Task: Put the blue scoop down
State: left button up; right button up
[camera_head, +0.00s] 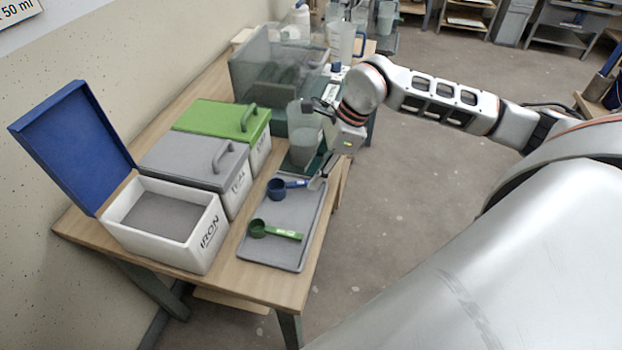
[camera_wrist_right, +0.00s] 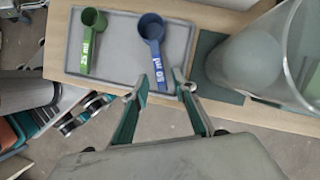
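The blue scoop (camera_head: 279,188) lies at the far end of the grey tray (camera_head: 270,250), its bowl on the tray and its handle towards the table's right edge. In the right wrist view the blue scoop (camera_wrist_right: 152,27) shows its "50 ml" handle pointing at my right gripper (camera_wrist_right: 158,79). The fingers are spread, one on each side of the handle, with visible gaps. In the head view my right gripper (camera_head: 317,181) is at the handle's end. The green scoop (camera_head: 262,229), marked 25 ml, lies nearer on the same tray. My left gripper is not in view.
A clear pitcher (camera_head: 304,140) stands on a green mat just beyond the tray, close to my right gripper. An open white bin (camera_head: 155,235) marked IRON and lidded grey (camera_head: 195,160) and green (camera_head: 222,120) bins line the left. The floor (camera_head: 400,230) at right is clear.

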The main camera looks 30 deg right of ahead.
jog(key=v, duration=0.9)
dwell(0.3)
